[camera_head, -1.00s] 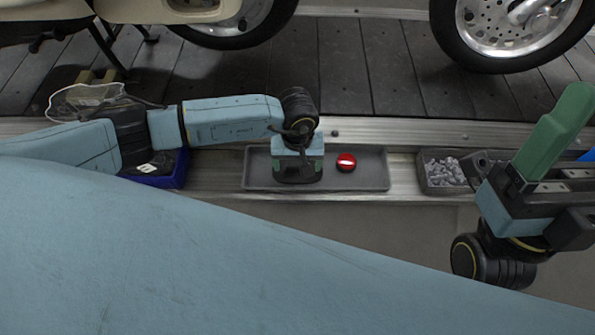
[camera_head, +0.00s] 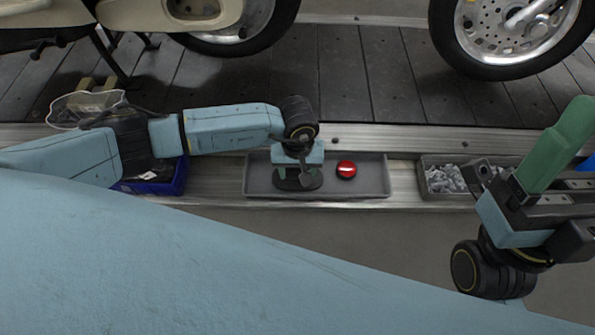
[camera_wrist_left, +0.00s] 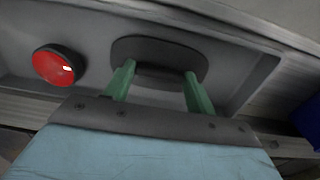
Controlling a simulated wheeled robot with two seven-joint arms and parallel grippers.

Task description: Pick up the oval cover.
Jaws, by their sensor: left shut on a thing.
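The oval cover (camera_head: 313,183) is a dark, flat oval plate at the grey tray (camera_head: 362,191). In the left wrist view the cover (camera_wrist_left: 160,48) shows between and beyond two green fingers. My left gripper (camera_wrist_left: 160,73) is shut on its raised middle part. In the head view my left gripper (camera_head: 297,174) hides the middle of the cover from above. I cannot tell whether the cover touches the tray floor. My right gripper (camera_head: 555,150) is at the right edge, away from the cover, and its opening cannot be made out.
A red round button-like part (camera_head: 346,169) lies in the tray just right of the cover. A grey bin of metal parts (camera_head: 445,180) stands further right, and a blue bin (camera_head: 178,178) to the left. Behind them is the slat conveyor (camera_head: 350,75) with wheeled vehicles.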

